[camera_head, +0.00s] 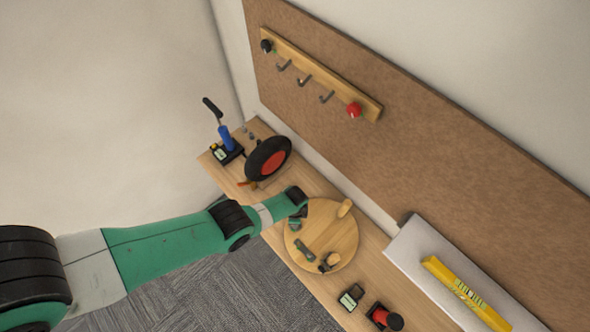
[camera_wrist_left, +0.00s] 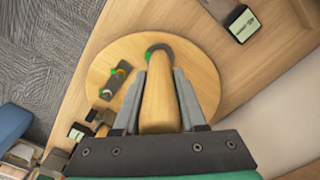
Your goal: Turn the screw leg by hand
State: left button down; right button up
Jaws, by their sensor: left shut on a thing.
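A round wooden disc (camera_head: 325,225) lies flat on the bench; it also shows in the left wrist view (camera_wrist_left: 105,65). My left gripper (camera_head: 296,224) is over its left side. In the left wrist view my left gripper (camera_wrist_left: 160,92) is shut on a tapered wooden leg (camera_wrist_left: 158,105), one finger on each side. The leg's far end meets a dark round plate (camera_wrist_left: 160,50) on the disc; I cannot tell how tightly it is seated. My right gripper is not in view.
A small black box (camera_head: 350,297) and a red-black item (camera_head: 384,317) are near the front right. A yellow level (camera_head: 465,293) lies on a white slab (camera_head: 412,250).

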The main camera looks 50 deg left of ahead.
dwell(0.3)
pick_arm(q)
jog(key=shift+c, duration=2.3)
grip_release()
